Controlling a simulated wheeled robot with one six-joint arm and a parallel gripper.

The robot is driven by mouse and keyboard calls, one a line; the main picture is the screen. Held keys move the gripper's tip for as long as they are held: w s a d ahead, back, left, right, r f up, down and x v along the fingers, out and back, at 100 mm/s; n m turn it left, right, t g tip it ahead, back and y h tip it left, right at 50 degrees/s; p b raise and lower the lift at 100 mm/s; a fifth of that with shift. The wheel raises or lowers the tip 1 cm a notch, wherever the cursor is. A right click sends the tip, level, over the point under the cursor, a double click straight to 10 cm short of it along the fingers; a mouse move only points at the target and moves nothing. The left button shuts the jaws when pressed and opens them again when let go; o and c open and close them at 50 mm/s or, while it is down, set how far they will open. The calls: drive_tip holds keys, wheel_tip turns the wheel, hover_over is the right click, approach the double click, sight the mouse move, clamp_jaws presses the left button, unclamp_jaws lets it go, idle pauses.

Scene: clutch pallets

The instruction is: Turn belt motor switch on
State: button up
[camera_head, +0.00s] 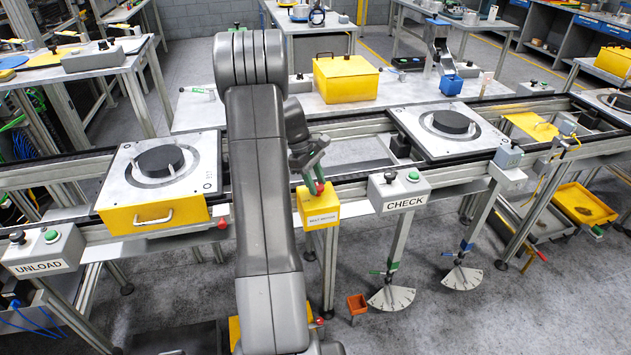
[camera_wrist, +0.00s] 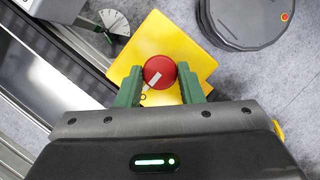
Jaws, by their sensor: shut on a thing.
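The belt motor switch is a yellow box (camera_head: 318,208) on the front rail of the conveyor, labelled as the belt motor in the head view. Its round red knob (camera_wrist: 159,72) has a white mark and sits on the yellow box (camera_wrist: 187,40) in the wrist view. My gripper (camera_wrist: 159,80) has green fingers on both sides of the knob and is shut on it. In the head view my gripper (camera_head: 314,172) reaches down onto the box from above, and the knob is partly hidden by the fingers.
The CHECK button box (camera_head: 402,190) stands just right of the switch, and the UNLOAD box (camera_head: 45,250) is at far left. Pallets with dark discs (camera_head: 158,162) sit on the conveyor.

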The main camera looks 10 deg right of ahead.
drive_tip(key=o, duration=1)
drive_tip(key=shift+c, duration=0.2)
drive_tip(key=b+v, duration=0.1)
drive_tip(key=v, duration=1.3)
drive_tip(key=shift+b, duration=0.35)
drive_tip(key=shift+d, duration=0.15)
drive_tip(key=p+x, duration=0.1)
drive_tip(key=x, duration=1.3)
drive_tip(key=shift+p, duration=0.4)
